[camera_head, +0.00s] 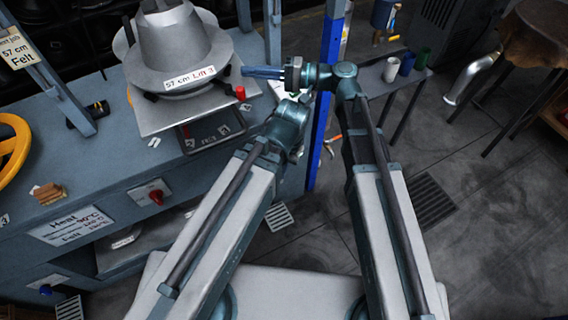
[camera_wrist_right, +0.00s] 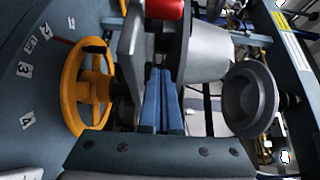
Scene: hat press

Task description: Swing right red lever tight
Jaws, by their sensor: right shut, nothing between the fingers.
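The right red lever's red grip (camera_head: 240,92) stands at the right side of the press, beside the silver hat form (camera_head: 172,45). A red grip also shows at the top edge of the right wrist view (camera_wrist_right: 165,8), cut off by the frame. My right gripper (camera_head: 245,72) is shut and empty, its blue fingers pointing left just behind the red grip, with a gap to it. Its fingers lie together in the right wrist view (camera_wrist_right: 160,100). My left arm ends under my right wrist, and its fingers cannot be made out.
A yellow handwheel (camera_head: 12,148) sits at the far left and shows in the wrist view (camera_wrist_right: 85,88). A red knob (camera_head: 156,196) is on the bench front. A blue post (camera_head: 322,110) stands close to my arms. Cups (camera_head: 406,63) stand on a side table. Floor at right is open.

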